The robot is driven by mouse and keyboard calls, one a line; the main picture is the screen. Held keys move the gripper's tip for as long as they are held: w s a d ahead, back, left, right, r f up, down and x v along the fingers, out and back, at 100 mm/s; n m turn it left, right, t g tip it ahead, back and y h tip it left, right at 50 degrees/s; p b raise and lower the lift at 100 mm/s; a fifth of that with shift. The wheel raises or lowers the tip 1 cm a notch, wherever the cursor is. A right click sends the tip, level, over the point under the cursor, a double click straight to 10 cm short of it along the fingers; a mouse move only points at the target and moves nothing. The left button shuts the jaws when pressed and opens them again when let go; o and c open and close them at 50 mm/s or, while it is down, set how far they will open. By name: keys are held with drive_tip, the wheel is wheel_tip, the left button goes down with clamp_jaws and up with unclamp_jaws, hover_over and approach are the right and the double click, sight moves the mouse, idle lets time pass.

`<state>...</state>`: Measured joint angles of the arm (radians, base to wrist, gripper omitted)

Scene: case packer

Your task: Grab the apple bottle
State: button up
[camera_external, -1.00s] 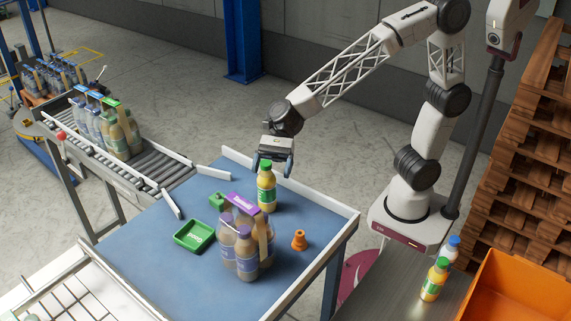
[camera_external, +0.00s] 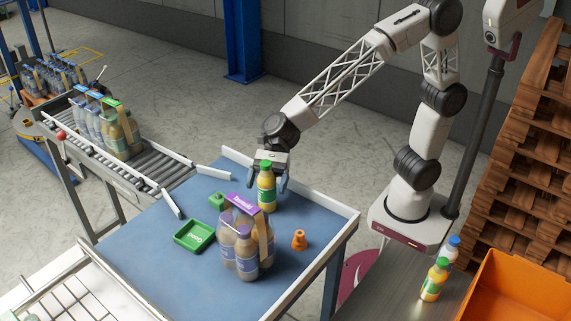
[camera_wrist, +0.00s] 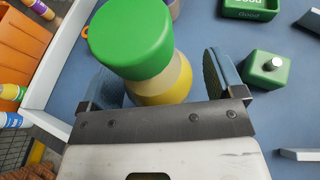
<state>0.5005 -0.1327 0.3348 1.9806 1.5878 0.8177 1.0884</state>
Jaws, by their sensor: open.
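The apple bottle (camera_external: 266,190) is yellow with a green cap and a green label. It stands upright on the blue table top, beside the multipack of bottles with a purple carrier (camera_external: 240,240). My gripper (camera_external: 267,184) is open and lowered around the bottle, with one finger on each side. In the wrist view the bottle's green cap (camera_wrist: 131,36) is close to the camera, and the yellow body shows between the fingers of my gripper (camera_wrist: 165,85). There are visible gaps on both sides. The lower part of the bottle is hidden in the wrist view.
A similar green-capped bottle (camera_external: 434,280) stands by my base, near an orange bin (camera_external: 515,290). A roller conveyor (camera_external: 150,170) adjoins the table at left.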

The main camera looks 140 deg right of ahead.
sight(266, 163)
drive_tip(key=shift+c, duration=0.5)
drive_tip(key=c, duration=1.1)
drive_tip(key=shift+r, duration=0.1)
drive_tip(key=shift+r, duration=4.95)
